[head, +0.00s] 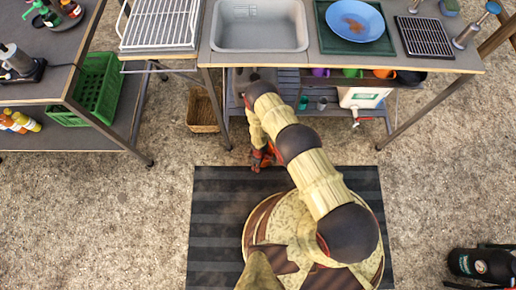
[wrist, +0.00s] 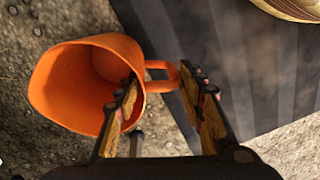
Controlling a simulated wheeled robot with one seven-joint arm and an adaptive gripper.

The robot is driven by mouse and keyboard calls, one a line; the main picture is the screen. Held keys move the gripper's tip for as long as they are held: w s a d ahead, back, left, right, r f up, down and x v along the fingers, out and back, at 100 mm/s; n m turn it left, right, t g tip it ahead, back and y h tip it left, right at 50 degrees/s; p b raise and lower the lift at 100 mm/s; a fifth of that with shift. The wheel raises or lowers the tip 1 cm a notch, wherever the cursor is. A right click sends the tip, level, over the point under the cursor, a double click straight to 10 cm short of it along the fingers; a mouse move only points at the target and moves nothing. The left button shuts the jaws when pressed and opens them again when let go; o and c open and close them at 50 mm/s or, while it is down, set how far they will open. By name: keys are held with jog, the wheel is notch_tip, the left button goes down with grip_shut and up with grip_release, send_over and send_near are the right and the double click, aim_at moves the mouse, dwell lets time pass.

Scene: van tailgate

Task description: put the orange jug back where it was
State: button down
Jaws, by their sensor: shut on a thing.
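The orange jug (wrist: 75,80) shows in the wrist view, lying tilted with its open mouth towards the camera. Its handle is between the two fingers of my gripper (wrist: 163,90), which is shut on it; one finger overlaps the jug's wall. In the head view my gripper (head: 262,158) is low in front of the counter, by the far edge of the dark mat. Only a small orange-red patch shows there, and my arm hides most of that spot. I cannot tell whether the jug touches the ground.
The counter (head: 290,66) carries a sink (head: 260,25), a blue plate (head: 354,20) and a white rack (head: 160,25). Under it are a lower shelf with cups, a white container (head: 362,98) and a wicker basket (head: 205,108). A green crate (head: 97,90) stands left. Gravel lies open around the striped mat (head: 215,230).

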jog(key=shift+w+f, duration=0.15)
jog(key=shift+f, duration=0.25)
jog(key=c, duration=1.1)
grip_release()
jog(key=shift+c, duration=0.2)
notch_tip(320, 180, up, 12)
jog(key=p, duration=0.5)
jog(key=shift+w+d, duration=0.15)
jog(key=shift+w, duration=0.15)
